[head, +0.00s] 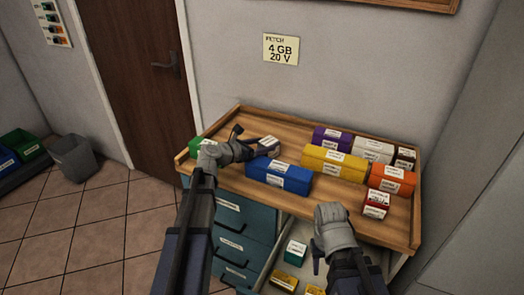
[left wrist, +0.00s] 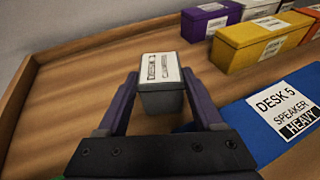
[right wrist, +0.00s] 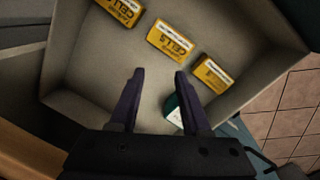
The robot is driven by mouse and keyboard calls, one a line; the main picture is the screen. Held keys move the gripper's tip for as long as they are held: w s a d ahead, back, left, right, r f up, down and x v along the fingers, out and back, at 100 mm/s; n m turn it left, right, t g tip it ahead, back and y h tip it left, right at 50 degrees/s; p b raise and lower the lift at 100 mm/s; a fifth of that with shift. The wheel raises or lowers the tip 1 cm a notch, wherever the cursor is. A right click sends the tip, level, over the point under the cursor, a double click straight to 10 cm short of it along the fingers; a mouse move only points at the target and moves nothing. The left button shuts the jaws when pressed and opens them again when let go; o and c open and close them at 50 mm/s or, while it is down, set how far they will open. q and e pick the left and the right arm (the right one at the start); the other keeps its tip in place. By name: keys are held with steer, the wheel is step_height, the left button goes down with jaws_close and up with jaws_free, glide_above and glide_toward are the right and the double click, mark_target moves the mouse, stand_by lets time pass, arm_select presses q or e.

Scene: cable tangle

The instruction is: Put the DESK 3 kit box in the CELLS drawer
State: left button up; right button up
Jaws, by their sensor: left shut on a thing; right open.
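My left gripper (head: 254,148) is shut on a small dark grey box (left wrist: 162,98) with a white label on top. The box also shows in the head view (head: 269,144), at the bench top. Its label is too small to read, so I cannot tell if it says DESK 3. I cannot tell whether it touches the wood. My right gripper (right wrist: 152,82) is open and empty above an open drawer (right wrist: 85,112). Inside lie yellow boxes marked CELLS (right wrist: 170,40) and a teal box (right wrist: 172,110). The drawer also shows in the head view (head: 270,262).
A blue DESK 5 speaker box marked HEAVY (left wrist: 262,122) lies beside the held box. Yellow (head: 335,163), purple (head: 333,138), orange (head: 392,179), red (head: 376,203) and green (head: 199,146) boxes stand on the bench (head: 230,183). Shut teal drawers (head: 232,243) are left of the open one.

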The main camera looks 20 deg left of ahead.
arm_select(q)
steer(key=shift+r, duration=0.1)
steer(key=shift+f, duration=0.25)
steer(key=o, duration=1.5)
steer(key=shift+c, duration=0.2)
steer(key=shift+r, duration=0.15)
steer(key=shift+s+r, duration=0.2)
steer(key=p+v, duration=0.3)
steer(key=v, duration=0.7)
steer(key=shift+s+a, duration=0.15)
steer(key=shift+s, duration=0.05)
steer(key=shift+s+a+r+p, duration=0.2)
steer(key=shift+s+a+p, duration=0.15)
steer(key=shift+s, duration=0.1)
